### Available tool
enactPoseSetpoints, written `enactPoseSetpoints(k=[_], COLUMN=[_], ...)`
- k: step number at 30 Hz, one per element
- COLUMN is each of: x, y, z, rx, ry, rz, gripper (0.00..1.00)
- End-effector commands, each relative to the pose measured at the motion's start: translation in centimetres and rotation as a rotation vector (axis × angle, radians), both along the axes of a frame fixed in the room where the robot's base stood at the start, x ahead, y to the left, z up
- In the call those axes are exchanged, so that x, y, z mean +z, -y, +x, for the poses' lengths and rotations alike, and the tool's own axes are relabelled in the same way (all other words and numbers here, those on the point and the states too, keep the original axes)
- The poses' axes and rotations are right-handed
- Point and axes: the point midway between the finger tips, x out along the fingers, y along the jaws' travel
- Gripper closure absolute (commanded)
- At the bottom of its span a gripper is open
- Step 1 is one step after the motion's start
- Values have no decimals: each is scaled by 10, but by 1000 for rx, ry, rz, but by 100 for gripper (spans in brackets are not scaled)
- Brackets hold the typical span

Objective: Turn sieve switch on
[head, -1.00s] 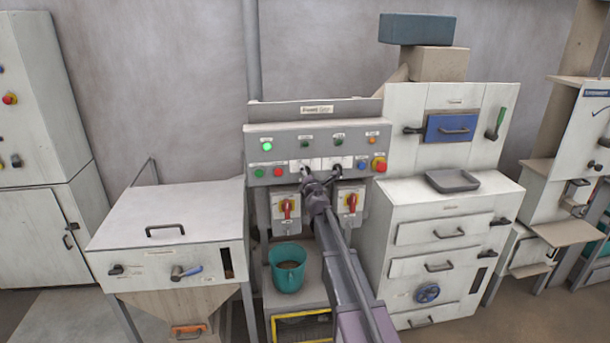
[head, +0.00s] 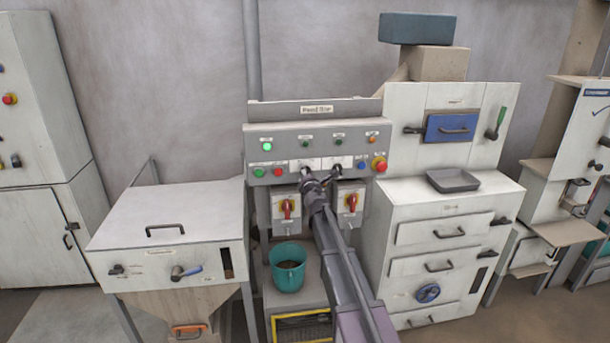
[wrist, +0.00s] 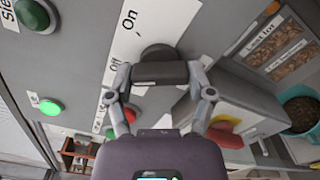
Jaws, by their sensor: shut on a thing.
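The gripped switch is a dark rotary knob (wrist: 160,72) on a grey control panel (head: 290,136). A white plate (wrist: 122,50) beside it reads "On" and "Off". My gripper (wrist: 160,78) is closed on this knob, one finger on each side. In the head view my gripper (head: 310,181) is at the left one of two switches under the panel's middle. It partly hides that switch. A cut-off label starting "Sie" (wrist: 8,14) stands by a dark green lamp (wrist: 35,14). The knob's exact setting is hard to read.
A second rotary switch (head: 337,168) sits just right. Two red-handled isolators (head: 287,207) (head: 351,201) hang below the panel. A red emergency button (head: 379,164) is at its right end. A teal bucket (head: 288,275) stands underneath. A green lamp (head: 267,146) is lit.

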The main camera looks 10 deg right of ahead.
Motion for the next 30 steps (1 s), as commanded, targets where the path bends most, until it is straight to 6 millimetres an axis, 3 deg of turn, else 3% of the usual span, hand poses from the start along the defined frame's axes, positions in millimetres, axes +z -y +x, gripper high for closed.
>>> enactPoseSetpoints(k=[14,30], x=[1,1], y=[4,5], z=[2,3], rx=[-1,-4], ry=[1,3], rz=[154,633], gripper=[79,79])
